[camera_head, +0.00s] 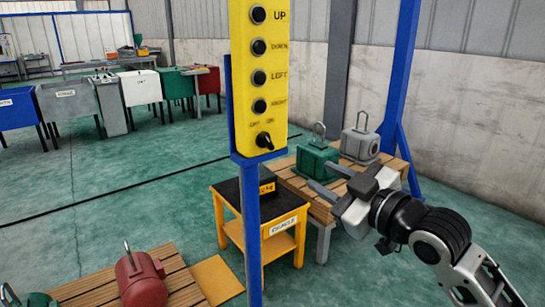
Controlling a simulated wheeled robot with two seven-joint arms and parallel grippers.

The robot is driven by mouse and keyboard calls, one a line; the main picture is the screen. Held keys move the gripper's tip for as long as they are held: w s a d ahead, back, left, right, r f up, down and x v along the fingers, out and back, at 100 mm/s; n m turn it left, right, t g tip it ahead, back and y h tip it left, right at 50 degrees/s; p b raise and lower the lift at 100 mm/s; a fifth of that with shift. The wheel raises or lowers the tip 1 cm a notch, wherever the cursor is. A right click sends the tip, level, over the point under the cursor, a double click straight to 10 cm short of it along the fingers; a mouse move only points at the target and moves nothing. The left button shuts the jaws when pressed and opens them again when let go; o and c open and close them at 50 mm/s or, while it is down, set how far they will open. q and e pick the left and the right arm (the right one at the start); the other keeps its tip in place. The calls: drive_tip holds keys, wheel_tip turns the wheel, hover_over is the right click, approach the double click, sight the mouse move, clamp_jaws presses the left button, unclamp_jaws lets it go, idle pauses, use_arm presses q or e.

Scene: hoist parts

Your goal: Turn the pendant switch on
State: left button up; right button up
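The yellow pendant (240,75) stands upright on a blue post (252,230) in the middle of the head view. It has a column of black buttons marked UP, DOWN, LEFT and RIGHT. Below them is a black rotary switch (264,140) under small OFF and ON marks. I cannot tell which mark the switch points at. My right gripper (317,173) is open and empty, to the right of the pendant and lower in the picture than the switch. Its fingers point left, apart from the pendant. My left gripper is not in view.
A yellow stand with a black top (230,192) is behind the post. A wooden pallet table (312,202) with a green part (316,160) and a grey part (360,145) is behind my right gripper. A red motor (141,282) lies at lower left. Coloured bins line the back.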

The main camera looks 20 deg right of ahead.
sight(270, 143)
drive_tip(key=x, duration=0.5)
drive_tip(key=r+x, duration=0.1)
drive_tip(key=x, duration=0.4)
drive_tip(key=p+x, duration=0.1)
drive_tip(key=x, duration=0.5)
drive_tip(key=shift+r, duration=0.15)
drive_tip(key=shift+c, duration=0.3)
clamp_jaws()
